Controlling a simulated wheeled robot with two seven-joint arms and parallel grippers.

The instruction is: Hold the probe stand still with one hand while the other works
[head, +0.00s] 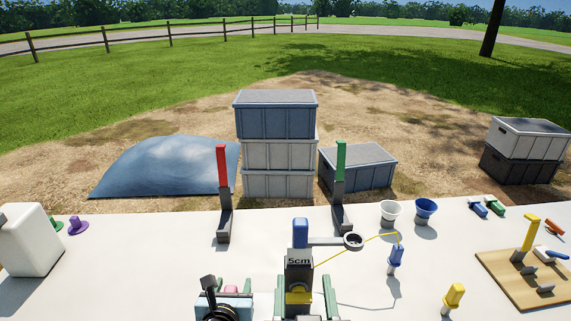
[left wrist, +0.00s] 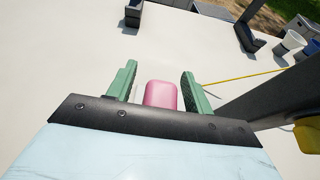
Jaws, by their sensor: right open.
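The probe stand is a dark post (head: 299,268) marked "5cm" with a blue top (head: 300,232) and a side arm ending in a dark ring (head: 353,241). A yellow cable runs from it to a blue probe-like piece (head: 395,258). My right gripper (head: 304,292) is open, its green fingers either side of the post's lower part, where a yellow piece (head: 298,296) shows. My left gripper (head: 230,287) is left of the stand, open, with a pink block (left wrist: 161,95) between its fingers and small gaps beside it. The stand's post (left wrist: 275,95) slants through the left wrist view.
A red-topped post (head: 222,165) and green-topped post (head: 341,160) stand behind. White (head: 390,210) and blue (head: 426,208) funnel-like cups, a yellow piece (head: 454,295) and a wooden board (head: 500,278) lie right. A white container (head: 30,240) stands left. The table between it and my left gripper is clear.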

